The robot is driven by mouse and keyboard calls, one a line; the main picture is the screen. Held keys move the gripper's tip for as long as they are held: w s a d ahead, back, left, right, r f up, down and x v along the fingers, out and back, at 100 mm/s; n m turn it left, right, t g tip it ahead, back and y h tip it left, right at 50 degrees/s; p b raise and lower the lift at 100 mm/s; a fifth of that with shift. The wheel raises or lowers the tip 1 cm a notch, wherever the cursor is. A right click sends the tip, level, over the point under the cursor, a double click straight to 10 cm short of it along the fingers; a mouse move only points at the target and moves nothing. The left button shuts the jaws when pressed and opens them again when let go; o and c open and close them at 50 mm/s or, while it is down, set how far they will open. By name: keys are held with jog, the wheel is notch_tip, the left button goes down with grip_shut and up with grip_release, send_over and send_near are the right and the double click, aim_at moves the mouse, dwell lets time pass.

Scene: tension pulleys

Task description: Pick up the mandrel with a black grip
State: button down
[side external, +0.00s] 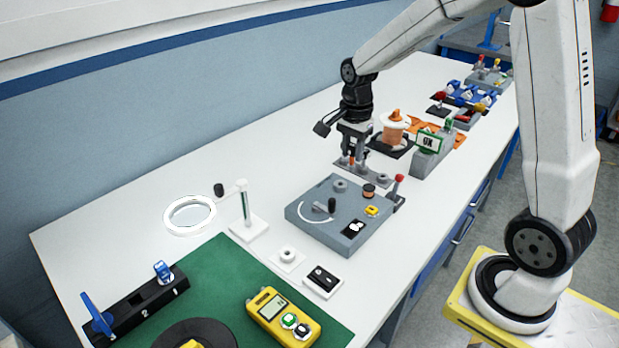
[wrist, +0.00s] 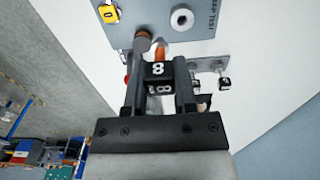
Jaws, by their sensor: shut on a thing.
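In the wrist view, my gripper (wrist: 158,80) is shut on a black block marked with a white 8, the black grip (wrist: 157,69) of a mandrel. In the side external view, my gripper (side external: 353,148) points down over a grey rack (side external: 374,172) with several short grey posts. I cannot tell there whether the held mandrel still touches the rack. Another small black tagged piece (wrist: 223,83) shows beside the fingers in the wrist view.
An orange and white spool (side external: 395,128) and a grey-green display unit (side external: 432,150) stand close to the right.

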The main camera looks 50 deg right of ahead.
jog(key=s+a+r, duration=0.2)
jog(key=s+r, duration=0.4)
jog(key=s, duration=0.4)
jog(key=shift+s+a, duration=0.15)
jog(key=shift+s, duration=0.15)
jog(key=shift+r, duration=0.1)
jog(key=shift+r, duration=0.2)
dwell(0.3)
jog(key=shift+r, duration=2.3)
